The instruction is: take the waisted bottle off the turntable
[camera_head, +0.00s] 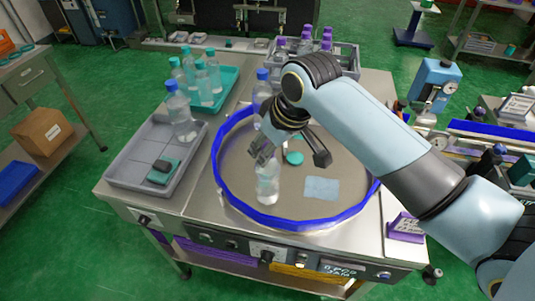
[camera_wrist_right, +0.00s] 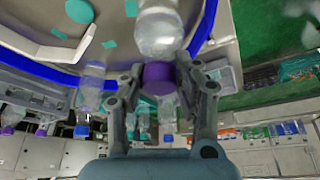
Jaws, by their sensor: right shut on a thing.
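The turntable (camera_head: 240,185) is a round grey plate with a raised blue rim. My right gripper (camera_head: 290,152) is over its front left part. It is shut on the purple cap of a clear bottle (camera_head: 268,184), whose upper part it hides in the head view. In the right wrist view the purple cap (camera_wrist_right: 158,78) sits between the fingertips and the clear body (camera_wrist_right: 160,32) extends away. I take this as the waisted bottle, though its waist is hard to make out. I cannot tell whether its base touches the plate. My left gripper is out of view.
A blue-capped bottle (camera_head: 262,90) stands at the turntable's back. A teal disc (camera_head: 294,158) and a pale blue sheet (camera_head: 322,188) lie on the plate. At left are a grey tray (camera_head: 130,165) with a blue-capped bottle and a teal tray (camera_head: 228,88) of teal-capped bottles. Purple-capped bottles stand in a crate behind.

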